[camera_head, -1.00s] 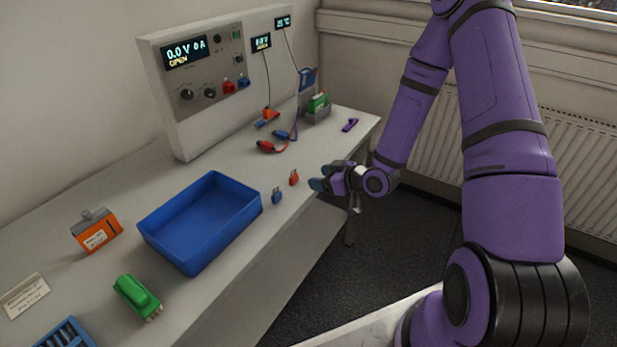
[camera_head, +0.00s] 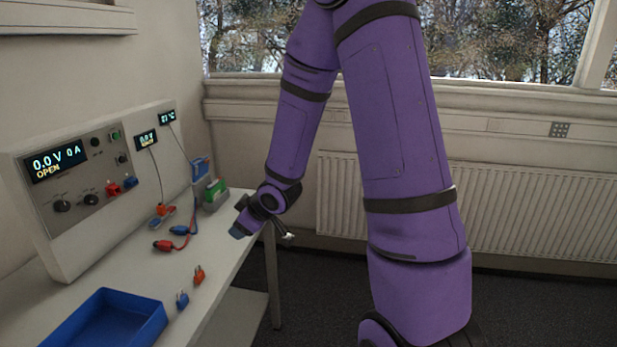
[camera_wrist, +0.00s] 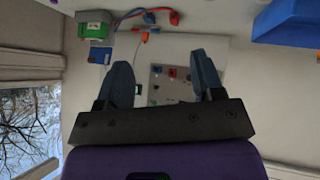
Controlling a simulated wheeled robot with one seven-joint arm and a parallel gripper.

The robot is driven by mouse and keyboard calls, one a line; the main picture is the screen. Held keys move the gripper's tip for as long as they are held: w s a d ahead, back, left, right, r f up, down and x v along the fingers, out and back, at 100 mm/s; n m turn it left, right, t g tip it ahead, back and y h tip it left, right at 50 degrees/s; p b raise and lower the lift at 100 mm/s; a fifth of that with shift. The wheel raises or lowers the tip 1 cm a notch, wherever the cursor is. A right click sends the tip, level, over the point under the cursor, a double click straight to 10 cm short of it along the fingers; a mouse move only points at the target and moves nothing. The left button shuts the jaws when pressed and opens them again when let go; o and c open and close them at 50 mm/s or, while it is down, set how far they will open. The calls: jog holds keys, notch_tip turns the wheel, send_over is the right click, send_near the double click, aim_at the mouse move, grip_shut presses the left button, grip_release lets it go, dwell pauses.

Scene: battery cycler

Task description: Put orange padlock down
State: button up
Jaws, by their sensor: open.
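My gripper (camera_head: 238,231) is over the far right part of the bench, near its right edge. In the wrist view its two blue-grey fingers (camera_wrist: 165,75) are spread apart with nothing between them. A small orange-red piece (camera_head: 198,275) and a small blue piece (camera_head: 182,299) stand on the bench right of the blue tray (camera_head: 120,300).
The cycler panel (camera_head: 85,180) stands along the wall. Red and blue clips (camera_head: 163,245) with cables lie before it. A green block in a grey holder (camera_head: 215,198) stands at the back, also in the wrist view (camera_wrist: 95,28). The bench front strip is mostly clear.

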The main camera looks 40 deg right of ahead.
jog(key=s+r+m+h, duration=0.25)
jog(key=s+r, duration=0.25)
jog(key=r, duration=0.5)
jog(key=s+a+r+m+g, duration=0.1)
jog(key=s+a+r+m, duration=0.1)
jog(key=s+r, duration=0.4)
jog(key=s+a+r+m+g, duration=0.1)
jog(key=s+r, duration=0.6)
jog(key=s, duration=1)
jog(key=shift+s+a+r+m+g, duration=0.25)
jog(key=shift+a+m+g, duration=0.15)
jog(key=shift+m+g, duration=0.35)
jog(key=shift+y, duration=0.25)
